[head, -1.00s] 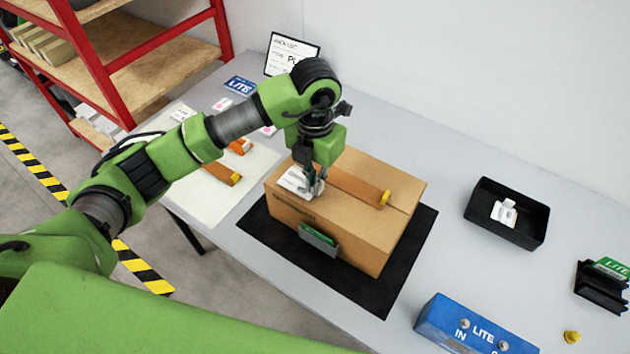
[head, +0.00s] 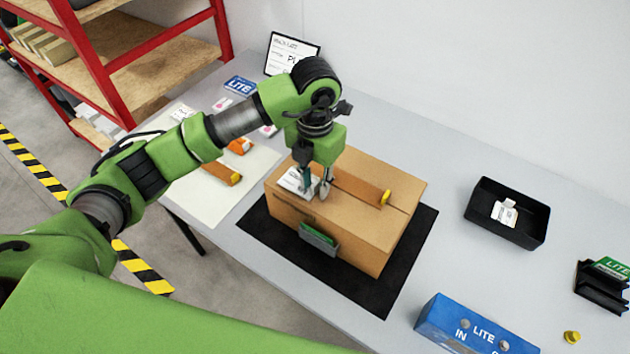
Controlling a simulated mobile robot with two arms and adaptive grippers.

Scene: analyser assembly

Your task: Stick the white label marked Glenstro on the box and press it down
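My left gripper (head: 315,194) points down at the box top, right at the label's right edge. Its two fingers are spread apart with nothing seen between them. Whether the fingertips touch the label or box, I cannot tell. My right gripper is not in view.
A green card in a grey holder (head: 319,238) is on the box front. A black tray (head: 487,230) with a white item and a blue LITE block (head: 470,325) stand to the right.

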